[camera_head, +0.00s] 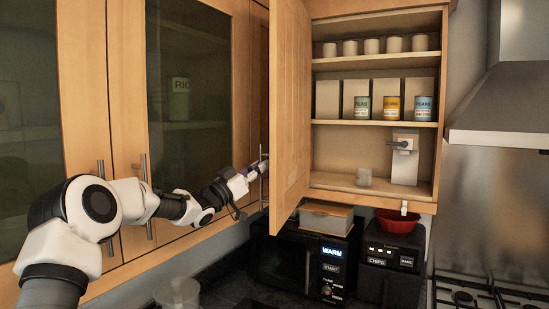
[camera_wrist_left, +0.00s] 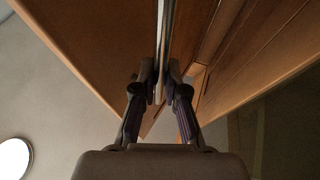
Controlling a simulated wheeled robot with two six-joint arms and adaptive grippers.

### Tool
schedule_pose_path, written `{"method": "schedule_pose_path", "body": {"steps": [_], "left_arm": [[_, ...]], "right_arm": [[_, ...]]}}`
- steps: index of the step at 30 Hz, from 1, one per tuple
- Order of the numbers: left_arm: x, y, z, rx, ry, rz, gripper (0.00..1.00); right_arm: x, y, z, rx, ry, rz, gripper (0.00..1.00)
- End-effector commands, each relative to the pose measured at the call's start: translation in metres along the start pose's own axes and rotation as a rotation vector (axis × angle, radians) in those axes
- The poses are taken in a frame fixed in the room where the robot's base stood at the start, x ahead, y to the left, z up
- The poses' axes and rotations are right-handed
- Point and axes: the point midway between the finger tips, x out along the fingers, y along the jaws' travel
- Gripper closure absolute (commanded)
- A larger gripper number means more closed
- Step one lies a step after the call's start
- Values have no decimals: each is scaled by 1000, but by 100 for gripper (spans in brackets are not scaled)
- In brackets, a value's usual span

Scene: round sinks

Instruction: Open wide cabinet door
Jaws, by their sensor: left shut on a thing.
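The wooden cabinet door (camera_head: 288,110) stands swung well out from its cabinet (camera_head: 375,73), and the shelves inside are in view. The door's metal bar handle (camera_head: 261,178) is upright on its outer face, near its lower free edge. My left gripper (camera_head: 252,172) is at this handle. In the left wrist view, the two fingers (camera_wrist_left: 167,88) are closed around the handle bar (camera_wrist_left: 165,45), with the wooden door (camera_wrist_left: 110,50) beside it. My right gripper is in neither view.
Glass-fronted cabinet doors (camera_head: 190,90) with bar handles line the left, close behind my left arm. Cans and cups stand on the open shelves. Below are a microwave (camera_head: 305,262), a black appliance (camera_head: 390,262) with a red bowl (camera_head: 397,220), and a stove (camera_head: 480,298). A range hood (camera_head: 500,110) is at right.

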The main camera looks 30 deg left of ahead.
Motion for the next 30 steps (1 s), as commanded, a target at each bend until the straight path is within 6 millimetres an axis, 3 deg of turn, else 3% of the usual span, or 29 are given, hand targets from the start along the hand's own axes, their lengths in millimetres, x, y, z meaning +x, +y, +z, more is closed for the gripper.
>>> {"method": "schedule_pose_path", "body": {"steps": [15, 16, 18, 26, 30], "left_arm": [[-2, -8, -5, -6, 7, 19, 100], [-2, -8, -6, -6, 8, 19, 78], [-2, -8, -5, -6, 7, 19, 63], [-2, -8, -5, -6, 6, 19, 63], [2, -8, -14, -6, 7, 20, 63]], "right_arm": [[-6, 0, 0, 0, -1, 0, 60], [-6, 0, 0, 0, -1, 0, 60], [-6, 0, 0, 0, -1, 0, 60], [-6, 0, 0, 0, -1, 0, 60], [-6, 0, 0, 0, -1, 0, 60]]}}
